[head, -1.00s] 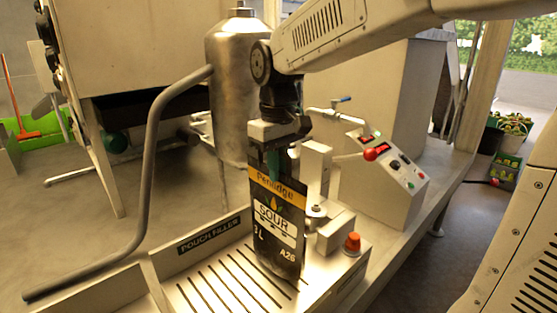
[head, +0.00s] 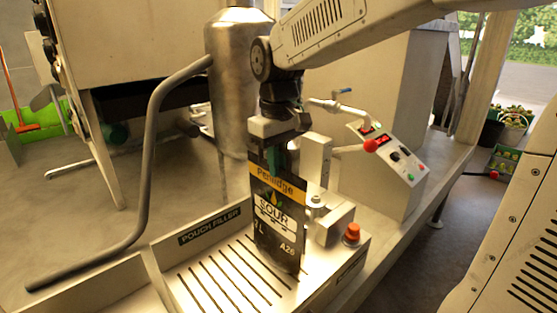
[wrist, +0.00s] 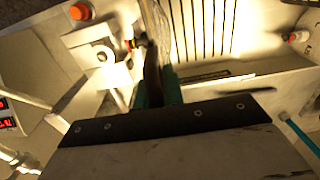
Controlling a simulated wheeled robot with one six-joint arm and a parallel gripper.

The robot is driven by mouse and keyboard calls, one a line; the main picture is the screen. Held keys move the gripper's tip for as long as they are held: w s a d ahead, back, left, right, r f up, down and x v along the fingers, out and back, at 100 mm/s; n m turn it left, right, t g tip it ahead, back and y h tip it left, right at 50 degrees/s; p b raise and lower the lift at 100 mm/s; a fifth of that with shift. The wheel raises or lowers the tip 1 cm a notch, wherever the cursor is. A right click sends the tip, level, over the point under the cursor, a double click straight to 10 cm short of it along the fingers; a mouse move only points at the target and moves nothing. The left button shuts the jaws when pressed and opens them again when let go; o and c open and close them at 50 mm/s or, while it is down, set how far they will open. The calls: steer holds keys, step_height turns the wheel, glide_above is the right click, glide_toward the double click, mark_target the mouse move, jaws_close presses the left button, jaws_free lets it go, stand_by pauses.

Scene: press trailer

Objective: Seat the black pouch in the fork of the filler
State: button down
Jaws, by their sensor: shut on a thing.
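The black pouch (head: 277,228), with a yellow band and a white SOUR label, hangs upright from my gripper (head: 273,160). The gripper is shut on its top edge, with teal fingers. The pouch is over the slotted tray of the pouch filler (head: 212,238), in front of and left of the filler's steel post (head: 316,158) and block. I cannot tell whether its bottom touches the tray. The fork is not clearly visible; the pouch hides part of that area. In the wrist view the pouch (wrist: 153,45) shows edge-on between the teal fingers (wrist: 157,92), beside the round steel fitting (wrist: 100,55).
An orange-red knob (head: 352,232) stands at the filler's right front. A control box (head: 395,165) with a red button is behind right. A bent grey pipe (head: 150,160) rises on the left, with a steel tank (head: 228,90) behind. Bare tray lies left of the pouch.

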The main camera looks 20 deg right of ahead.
steer(key=shift+f, duration=0.3)
steer(key=c, duration=1.4)
jaws_free()
steer(key=shift+c, duration=0.2)
step_height(320, 180, up, 8)
steer(key=shift+f, duration=0.1)
steer(key=s+d+f+m, duration=0.1)
steer(key=s+f, duration=0.2)
steer(key=s, duration=0.4)
steer(key=s+d+f+m+t, duration=0.1)
steer(key=s+f, duration=0.2)
steer(key=s, duration=0.4)
steer(key=s+d+f+m, duration=0.1)
steer(key=s+f, duration=0.3)
steer(key=s, duration=0.4)
steer(key=shift+d+m, duration=0.15)
steer(key=shift+m, duration=0.15)
